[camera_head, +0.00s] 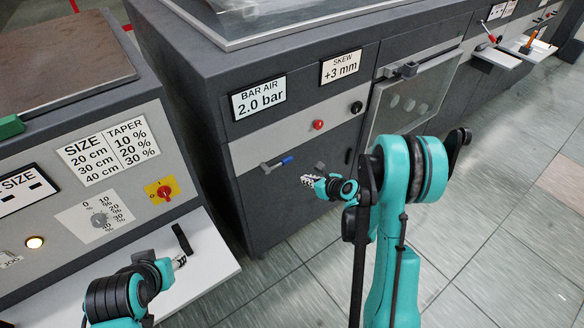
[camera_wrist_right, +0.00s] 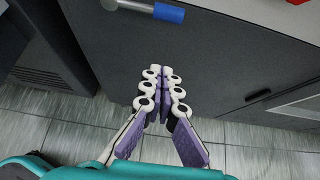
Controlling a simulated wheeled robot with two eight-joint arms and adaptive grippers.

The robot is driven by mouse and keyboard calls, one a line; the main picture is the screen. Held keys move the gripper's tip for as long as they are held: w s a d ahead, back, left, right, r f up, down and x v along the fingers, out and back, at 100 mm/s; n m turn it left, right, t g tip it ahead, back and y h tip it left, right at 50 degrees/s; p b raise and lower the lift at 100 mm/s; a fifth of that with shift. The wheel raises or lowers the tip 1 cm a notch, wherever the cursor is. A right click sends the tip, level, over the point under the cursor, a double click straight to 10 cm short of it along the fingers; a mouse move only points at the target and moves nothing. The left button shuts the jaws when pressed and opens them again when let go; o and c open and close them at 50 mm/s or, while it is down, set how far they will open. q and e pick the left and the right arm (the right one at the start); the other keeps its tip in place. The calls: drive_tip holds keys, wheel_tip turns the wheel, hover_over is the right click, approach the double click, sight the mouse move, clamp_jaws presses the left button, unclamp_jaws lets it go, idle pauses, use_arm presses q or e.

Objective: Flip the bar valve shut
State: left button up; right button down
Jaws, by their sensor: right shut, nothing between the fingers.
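The bar valve has a blue lever (camera_head: 287,160) on a grey body (camera_head: 268,166), low on the front of the dark cabinet under the "BAR AIR 2.0 bar" label (camera_head: 258,97). The lever points right, roughly in line with the body. It also shows at the top of the right wrist view as a blue grip (camera_wrist_right: 168,13). My right gripper (camera_head: 308,180) is shut and empty, a little below and right of the lever and apart from it. My left gripper (camera_head: 180,262) is over the white shelf, far from the valve; its finger opening is unclear.
A red button (camera_head: 318,125) and a black knob (camera_head: 357,107) sit above the valve to the right. A glass-fronted door (camera_head: 410,100) with a handle is further right. The left console has a red-yellow switch (camera_head: 163,190). A white shelf (camera_head: 205,250) juts out below it.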

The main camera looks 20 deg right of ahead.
drive_tip(key=shift+w, duration=0.1)
drive_tip(key=b+x, duration=0.4)
drive_tip(key=x, duration=0.6)
drive_tip(key=r, duration=0.3)
drive_tip(key=shift+w+a+r, duration=0.2)
drive_tip(key=shift+w+r, duration=0.15)
drive_tip(key=shift+w, duration=0.05)
drive_tip(key=shift+w, duration=0.15)
